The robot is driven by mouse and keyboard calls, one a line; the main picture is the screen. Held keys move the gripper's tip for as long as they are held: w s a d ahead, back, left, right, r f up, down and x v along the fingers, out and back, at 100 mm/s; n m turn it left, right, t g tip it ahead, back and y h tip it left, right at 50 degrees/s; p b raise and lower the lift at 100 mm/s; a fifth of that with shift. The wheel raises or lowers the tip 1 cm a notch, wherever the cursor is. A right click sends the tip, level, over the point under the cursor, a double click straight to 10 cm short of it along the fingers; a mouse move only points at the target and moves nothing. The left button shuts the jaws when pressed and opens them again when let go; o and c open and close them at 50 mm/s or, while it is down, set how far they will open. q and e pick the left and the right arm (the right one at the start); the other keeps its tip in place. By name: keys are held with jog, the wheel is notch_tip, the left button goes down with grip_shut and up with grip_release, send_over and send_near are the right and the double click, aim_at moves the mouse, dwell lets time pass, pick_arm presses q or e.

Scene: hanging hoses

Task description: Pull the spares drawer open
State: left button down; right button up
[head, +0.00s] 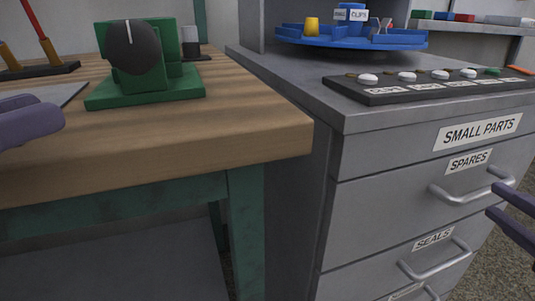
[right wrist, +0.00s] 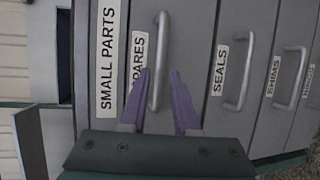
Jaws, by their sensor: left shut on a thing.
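The spares drawer (head: 400,187) is the upper drawer of a grey cabinet, under the SMALL PARTS label. Its front looks flush with the cabinet. Its silver bar handle (head: 455,198) also shows in the right wrist view (right wrist: 162,45). My right gripper (head: 492,190) is open. In the right wrist view its purple fingertips (right wrist: 161,72) stand one on each side of the handle's near end, with gaps visible. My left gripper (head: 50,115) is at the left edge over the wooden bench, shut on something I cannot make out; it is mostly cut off.
Below is the seals drawer (head: 350,264) with its own handle. The wooden bench (head: 260,132) carries a green stand with a black dial (head: 135,50). On the cabinet top are a blue round tray (head: 350,39) and a dark strip with white knobs (head: 425,87).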

aim_at(487, 195)
jog(key=shift+w+f+b, duration=0.2)
jog(key=shift+w+f, duration=0.05)
jog(key=shift+w, duration=0.9)
jog(key=shift+w+f+b, duration=0.15)
jog(key=shift+w+f, duration=0.05)
jog(key=shift+w, duration=0.95)
grip_shut()
